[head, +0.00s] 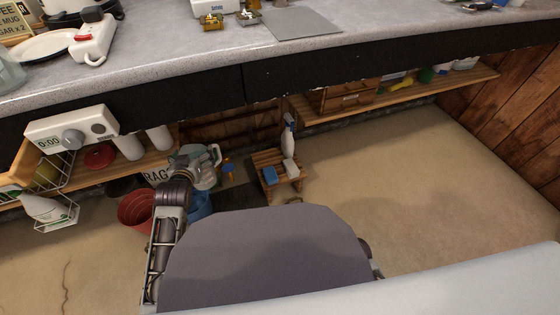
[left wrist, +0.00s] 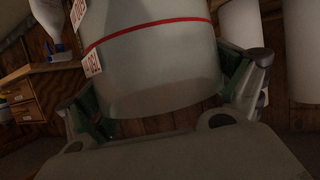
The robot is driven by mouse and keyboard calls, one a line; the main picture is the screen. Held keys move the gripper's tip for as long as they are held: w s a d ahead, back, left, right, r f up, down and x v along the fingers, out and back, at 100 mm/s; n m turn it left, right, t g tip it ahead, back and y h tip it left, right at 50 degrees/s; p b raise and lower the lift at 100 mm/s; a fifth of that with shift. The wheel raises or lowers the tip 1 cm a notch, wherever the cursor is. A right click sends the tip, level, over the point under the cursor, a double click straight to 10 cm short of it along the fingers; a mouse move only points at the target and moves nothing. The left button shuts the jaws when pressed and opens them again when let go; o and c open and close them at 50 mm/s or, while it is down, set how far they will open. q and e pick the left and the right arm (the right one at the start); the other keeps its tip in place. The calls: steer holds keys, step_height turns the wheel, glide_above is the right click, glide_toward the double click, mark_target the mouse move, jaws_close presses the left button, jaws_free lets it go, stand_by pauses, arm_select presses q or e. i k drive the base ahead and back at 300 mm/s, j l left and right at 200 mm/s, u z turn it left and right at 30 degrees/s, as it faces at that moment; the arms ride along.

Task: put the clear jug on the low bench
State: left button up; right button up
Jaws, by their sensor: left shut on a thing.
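The clear jug (head: 206,179) is in my left gripper (head: 188,166), left of centre in the head view and below the counter's edge. In the left wrist view the jug (left wrist: 150,60) is greyish and see-through, with a red line around it and red-and-white labels. The left gripper's fingers (left wrist: 165,98) close on both sides of it. A low slatted wooden bench (head: 265,158) stands on the floor to the right of the jug, apart from it. My right gripper is not in view.
A spray bottle (head: 288,136), blue sponge (head: 270,175) and whitish block (head: 291,170) are at the bench. A red bucket (head: 135,208) and a blue bucket (head: 199,205) stand near the jug. The grey counter (head: 200,52) overhangs. The floor (head: 420,180) is clear at the right.

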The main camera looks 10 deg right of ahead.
mark_target(270, 161)
steer(key=i+l+u, duration=0.1)
steer(key=l, duration=0.3)
steer(key=i+l+u, duration=0.1)
steer(key=i+l, duration=0.15)
steer(key=l, duration=0.15)
steer(key=i+l+u, duration=0.1)
steer(key=l, duration=0.3)
steer(key=i+l+u, duration=0.1)
steer(key=l, duration=0.3)
steer(key=i+l+u, duration=0.1)
steer(key=l, duration=0.35)
steer(key=i, duration=0.1)
